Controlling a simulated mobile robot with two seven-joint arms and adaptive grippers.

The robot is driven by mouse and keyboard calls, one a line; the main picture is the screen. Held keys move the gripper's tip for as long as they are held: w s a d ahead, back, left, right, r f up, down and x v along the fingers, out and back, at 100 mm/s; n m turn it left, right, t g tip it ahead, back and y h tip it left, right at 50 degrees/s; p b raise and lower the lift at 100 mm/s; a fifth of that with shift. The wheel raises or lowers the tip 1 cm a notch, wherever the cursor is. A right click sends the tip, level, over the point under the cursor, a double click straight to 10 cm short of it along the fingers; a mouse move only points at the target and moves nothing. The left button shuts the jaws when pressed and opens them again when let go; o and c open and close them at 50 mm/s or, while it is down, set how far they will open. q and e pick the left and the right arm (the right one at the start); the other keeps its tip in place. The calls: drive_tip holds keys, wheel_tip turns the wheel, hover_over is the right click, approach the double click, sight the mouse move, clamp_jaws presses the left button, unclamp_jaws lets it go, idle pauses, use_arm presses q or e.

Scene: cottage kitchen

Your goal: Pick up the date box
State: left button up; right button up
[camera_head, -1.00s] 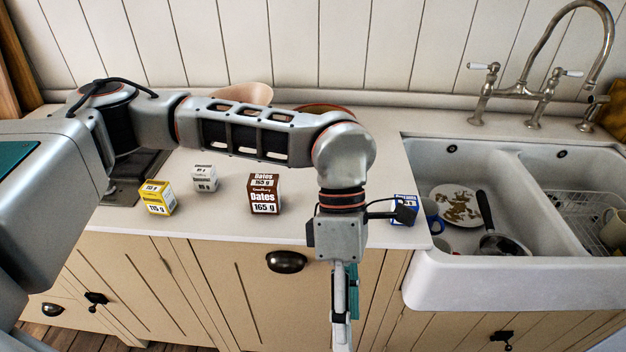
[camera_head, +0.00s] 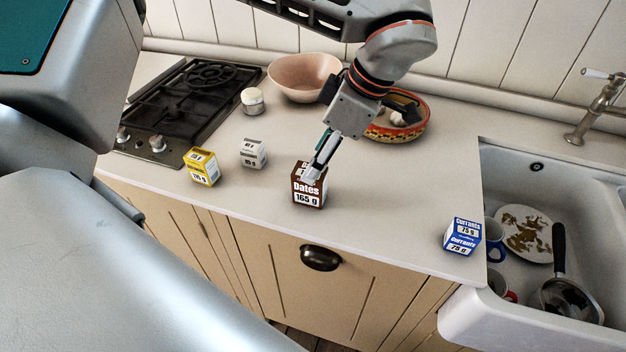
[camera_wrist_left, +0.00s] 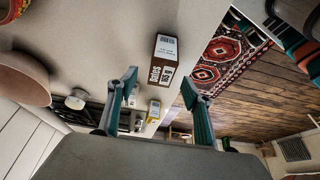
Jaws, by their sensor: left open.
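The date box (camera_head: 309,194), brown with a white "Dates 165 g" label, stands upright on the worktop near its front edge. It also shows in the left wrist view (camera_wrist_left: 164,58), ahead of the gap between the fingers. My left gripper (camera_head: 318,168) points down at the top of the box in the head view and hides part of its top. In the left wrist view its two teal-padded fingers (camera_wrist_left: 158,85) are apart with nothing gripped. Whether they touch the box I cannot tell. My right gripper is not in view.
A yellow box (camera_head: 202,167) and a grey-white box (camera_head: 253,153) stand to the left, a blue currants box (camera_head: 463,236) to the right by the sink (camera_head: 470,300). Behind are a pink bowl (camera_head: 300,75), a patterned bowl (camera_head: 415,130) and a hob (camera_head: 190,100).

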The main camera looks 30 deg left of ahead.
sight(314, 196)
use_arm(q)
drive_tip(key=x, duration=0.6)
drive_tip(key=shift+s+d+f, duration=0.1)
drive_tip(key=shift+d, duration=0.1)
drive_tip(key=c, duration=1.3)
